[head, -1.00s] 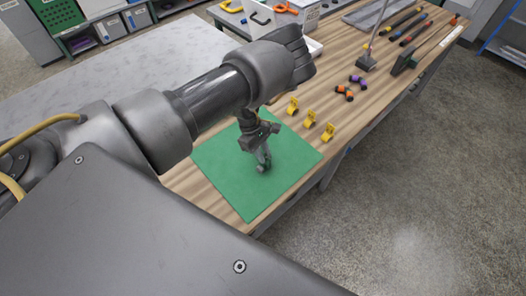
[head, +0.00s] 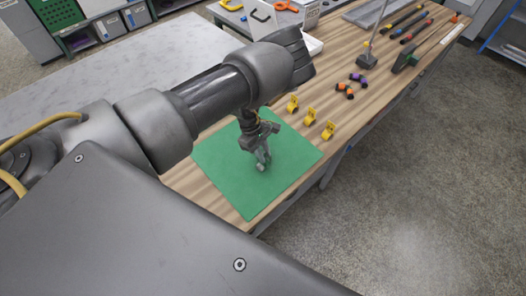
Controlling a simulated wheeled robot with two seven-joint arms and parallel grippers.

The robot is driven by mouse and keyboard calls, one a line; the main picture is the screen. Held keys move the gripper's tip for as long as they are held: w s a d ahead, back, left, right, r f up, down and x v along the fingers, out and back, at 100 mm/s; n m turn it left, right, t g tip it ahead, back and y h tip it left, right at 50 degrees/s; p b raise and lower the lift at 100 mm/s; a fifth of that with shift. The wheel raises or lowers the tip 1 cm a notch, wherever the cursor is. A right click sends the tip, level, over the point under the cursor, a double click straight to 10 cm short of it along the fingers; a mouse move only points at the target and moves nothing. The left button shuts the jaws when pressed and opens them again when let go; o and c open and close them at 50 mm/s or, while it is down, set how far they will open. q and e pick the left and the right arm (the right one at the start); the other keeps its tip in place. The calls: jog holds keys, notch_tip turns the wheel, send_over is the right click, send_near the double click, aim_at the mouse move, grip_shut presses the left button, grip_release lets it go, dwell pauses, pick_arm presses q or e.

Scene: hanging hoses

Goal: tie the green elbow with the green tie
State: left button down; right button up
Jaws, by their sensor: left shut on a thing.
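My left gripper (head: 262,166) points down just above or at the green mat (head: 225,180) on the wooden bench. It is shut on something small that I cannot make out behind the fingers. I cannot pick out the green elbow or the green tie for sure. Near the mat's far edge stand three yellow clip-like pieces (head: 311,116). Beyond them lie an orange-and-black elbow (head: 344,91) and a purple-and-black elbow (head: 358,79). My right gripper is not in view.
A dark block with a green part (head: 405,61) and a stand with a pole (head: 367,62) are farther along the bench. Several dark rods with coloured bands (head: 407,19) lie at the far end. A grey table (head: 80,85) adjoins on the left. The mat's near part is clear.

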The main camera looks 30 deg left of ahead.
pick_arm(q)
jog(key=shift+f+b, duration=0.3)
jog(key=shift+f, duration=0.25)
dwell(0.4)
jog(key=c, duration=1.2)
grip_release()
jog(key=shift+c, duration=0.2)
jog(key=shift+r, duration=0.1)
jog(key=b+v, duration=0.2)
jog(key=v, duration=0.8)
jog(key=shift+r, duration=0.3)
jog(key=shift+a, duration=0.15)
